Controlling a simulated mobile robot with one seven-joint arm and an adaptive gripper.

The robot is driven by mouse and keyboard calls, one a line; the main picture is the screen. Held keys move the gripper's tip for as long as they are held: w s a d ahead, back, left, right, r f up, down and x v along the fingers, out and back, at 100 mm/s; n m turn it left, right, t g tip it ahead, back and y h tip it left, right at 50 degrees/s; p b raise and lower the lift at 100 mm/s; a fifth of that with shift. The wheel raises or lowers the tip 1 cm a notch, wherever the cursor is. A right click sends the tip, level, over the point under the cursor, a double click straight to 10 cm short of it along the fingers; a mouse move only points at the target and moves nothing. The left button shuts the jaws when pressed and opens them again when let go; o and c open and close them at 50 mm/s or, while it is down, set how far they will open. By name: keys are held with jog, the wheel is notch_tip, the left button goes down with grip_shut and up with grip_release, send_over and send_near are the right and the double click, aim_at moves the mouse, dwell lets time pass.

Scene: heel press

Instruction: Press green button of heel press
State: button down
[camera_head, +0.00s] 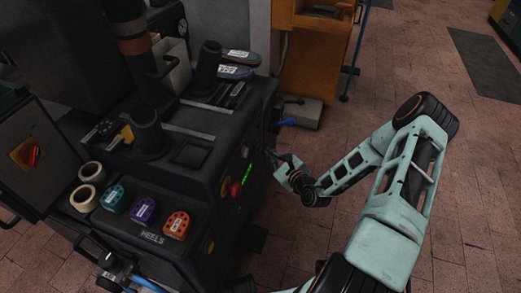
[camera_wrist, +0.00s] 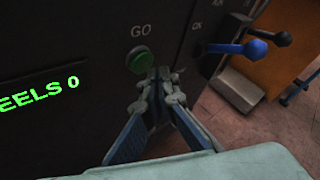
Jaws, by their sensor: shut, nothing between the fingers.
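The green button (camera_wrist: 139,62) sits on the dark front panel of the heel press under the word GO in the wrist view. My gripper (camera_wrist: 162,75) is shut and empty. Its fingertips are just to the lower right of the button and overlap its edge in the picture; I cannot tell whether they touch it. In the head view the heel press (camera_head: 205,165) stands at left. My gripper (camera_head: 272,155) is at its right-hand face, and the button is not distinguishable there.
A green display (camera_wrist: 40,95) is left of the button. Blue and black levers (camera_wrist: 240,47) stick out at right. A red button (camera_head: 235,189) is lower on the press. Heels in several colours (camera_head: 144,209) lie on its shelf. Open brick floor (camera_head: 310,225) is to the right.

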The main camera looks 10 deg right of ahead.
jog(key=shift+a, duration=0.1)
jog(key=shift+w+a+p, duration=0.2)
jog(key=shift+a+p, duration=0.05)
jog(key=shift+p, duration=0.05)
jog(key=shift+w+a, duration=0.3)
jog(key=shift+a, duration=0.2)
dwell(1.0)
jog(key=shift+s+d+p, duration=0.45)
jog(key=shift+s+d, duration=0.05)
jog(key=shift+d, duration=0.3)
jog(key=d, duration=0.1)
jog(key=s+d, duration=0.1)
jog(key=d, duration=0.1)
jog(key=s+d, duration=0.1)
jog(key=shift+s+d+p, duration=0.2)
jog(key=shift+s+p, duration=0.05)
jog(key=shift+p, duration=0.1)
jog(key=shift+a+r, duration=0.1)
dwell(0.5)
